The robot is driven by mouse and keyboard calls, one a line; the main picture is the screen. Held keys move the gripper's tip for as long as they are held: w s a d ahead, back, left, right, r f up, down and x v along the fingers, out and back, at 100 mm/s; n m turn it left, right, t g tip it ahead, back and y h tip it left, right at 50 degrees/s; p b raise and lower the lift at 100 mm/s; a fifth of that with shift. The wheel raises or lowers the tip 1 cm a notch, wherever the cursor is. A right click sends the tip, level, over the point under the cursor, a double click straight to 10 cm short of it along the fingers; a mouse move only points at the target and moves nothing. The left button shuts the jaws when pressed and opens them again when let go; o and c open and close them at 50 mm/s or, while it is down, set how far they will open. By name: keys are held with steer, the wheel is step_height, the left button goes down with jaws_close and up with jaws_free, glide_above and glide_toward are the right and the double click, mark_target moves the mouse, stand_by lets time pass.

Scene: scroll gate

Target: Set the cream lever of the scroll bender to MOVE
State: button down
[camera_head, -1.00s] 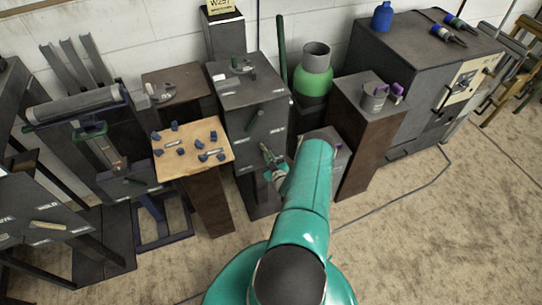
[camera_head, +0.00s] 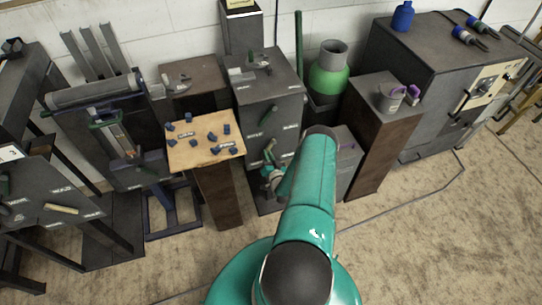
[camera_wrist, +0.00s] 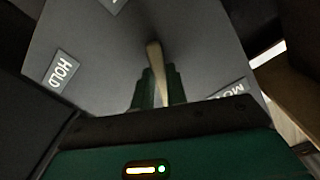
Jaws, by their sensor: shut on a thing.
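The cream lever (camera_wrist: 154,56) stands out from a dark grey panel (camera_wrist: 203,50) in the wrist view, between the two green fingers of my gripper (camera_wrist: 157,82). The fingers are shut on it. A HOLD label (camera_wrist: 62,71) is at the left and a partly covered MOVE label (camera_wrist: 228,94) at the right. The lever lies between the labels, clear of both. In the head view my gripper (camera_head: 268,157) is at the lower front of the dark grey cabinet (camera_head: 287,103); the cream lever is too small to make out there.
A wooden-topped stand (camera_head: 186,153) with several blue pieces is close on the left. Open floor lies in front.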

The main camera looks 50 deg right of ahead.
steer(key=shift+w+a+r+m, duration=0.2)
steer(key=shift+a+m, duration=0.1)
steer(key=shift+m, duration=0.4)
steer(key=c, duration=1.4)
jaws_free()
steer(key=v, duration=1.4)
